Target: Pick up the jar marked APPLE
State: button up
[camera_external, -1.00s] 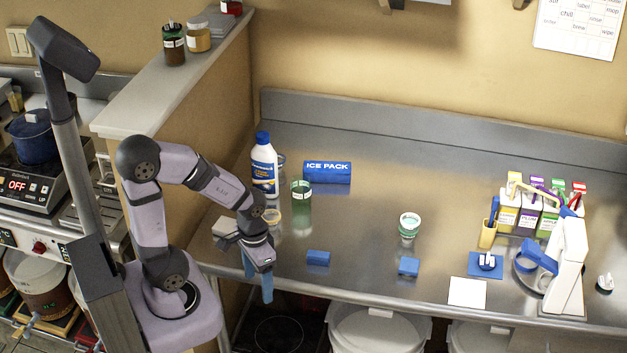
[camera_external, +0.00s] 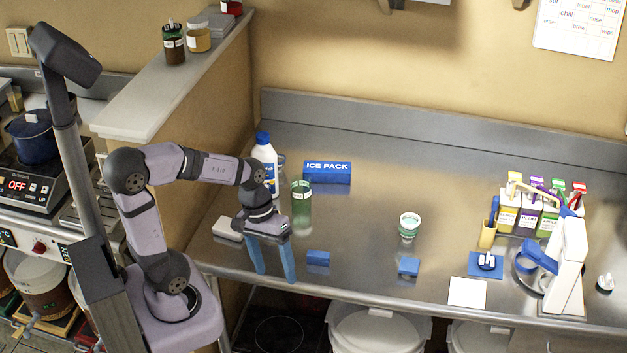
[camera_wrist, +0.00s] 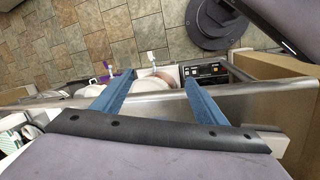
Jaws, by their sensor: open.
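A green jar (camera_external: 301,207) with a pale label stands on the steel counter, just right of and behind my gripper. A dark jar (camera_external: 174,44) and an amber jar (camera_external: 199,38) stand on the ledge at upper left. My gripper (camera_external: 275,275) is open and empty, its blue fingers pointing down near the counter's front edge. In the wrist view my gripper (camera_wrist: 158,75) has nothing between its fingers; the counter edge and floor lie beyond.
A white bottle with a blue cap (camera_external: 264,160) and a blue ice pack (camera_external: 327,172) stand behind. Blue blocks (camera_external: 318,258) (camera_external: 408,266) and a small cup (camera_external: 409,226) are to the right.

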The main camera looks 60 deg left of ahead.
jog(key=w+a+n+t+h+b, duration=0.1)
jog(key=w+a+n+t, duration=0.1)
jog(key=w+n, duration=0.3)
jog(key=w+a+n+t+h+b, duration=0.1)
jog(key=w+a+n+t, duration=0.1)
jog(key=w+n, duration=0.3)
jog(key=w+a+n+t+h+b, duration=0.1)
jog(key=w+n+t, duration=0.3)
jog(key=w+n, duration=0.1)
jog(key=shift+w+a+r+n+b, duration=0.2)
jog(key=shift+a+r+n+b, duration=0.15)
jog(key=shift+n, duration=0.45)
jog(key=w+a+n+t+y, duration=0.2)
jog(key=w+a+n, duration=0.1)
jog(key=a+n, duration=0.35)
jog(key=n+t+y+b, duration=0.2)
jog(key=n+t+y, duration=0.15)
jog(key=n, duration=0.45)
send_over(294, 192)
jog(key=d, duration=0.1)
jog(key=f, duration=0.2)
jog(key=a+f+y, duration=0.1)
jog(key=shift+s+f+n+g, duration=0.2)
jog(key=shift+f+n+g, duration=0.05)
jog(key=shift+g, duration=0.1)
jog(key=shift+f, duration=0.45)
jog(key=shift+x, duration=1.1)
